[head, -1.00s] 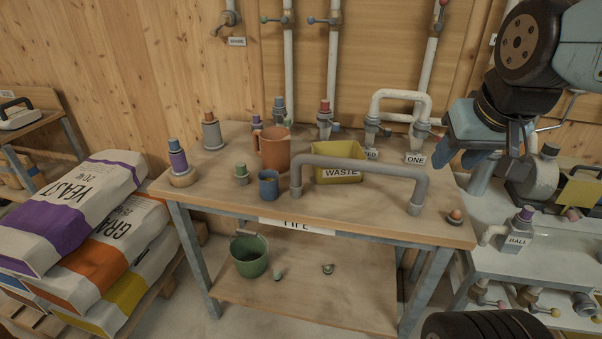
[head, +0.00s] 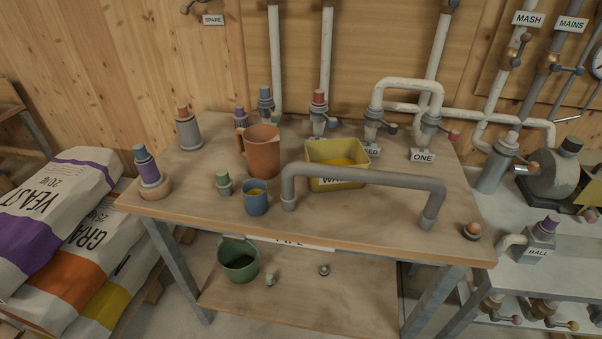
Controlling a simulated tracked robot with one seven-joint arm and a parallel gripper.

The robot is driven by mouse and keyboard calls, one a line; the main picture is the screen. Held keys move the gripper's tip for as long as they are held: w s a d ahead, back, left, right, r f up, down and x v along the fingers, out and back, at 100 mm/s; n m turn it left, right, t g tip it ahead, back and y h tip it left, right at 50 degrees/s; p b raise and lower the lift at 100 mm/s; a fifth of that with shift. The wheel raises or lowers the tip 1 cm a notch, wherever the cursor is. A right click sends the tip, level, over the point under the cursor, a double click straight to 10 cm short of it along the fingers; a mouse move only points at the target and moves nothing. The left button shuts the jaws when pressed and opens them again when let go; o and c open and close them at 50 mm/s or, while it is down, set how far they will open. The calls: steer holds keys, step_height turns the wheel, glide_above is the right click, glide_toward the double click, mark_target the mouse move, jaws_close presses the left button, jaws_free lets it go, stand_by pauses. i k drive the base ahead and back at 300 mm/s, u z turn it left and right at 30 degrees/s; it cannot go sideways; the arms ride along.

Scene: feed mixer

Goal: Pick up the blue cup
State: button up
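Nothing is seen touching the cup. My gripper is not in view now.
A yellow waste bin (head: 337,164) stands behind the grey pipe. A purple-and-blue-topped fitting (head: 149,170) stands at the table's left end. A green bucket (head: 238,260) sits on the lower shelf.

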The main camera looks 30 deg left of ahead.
mark_target(254, 190)
steer(key=z, duration=0.5)
steer(key=k, duration=2.55)
steer(key=u, duration=1.2)
steer(key=i, duration=1)
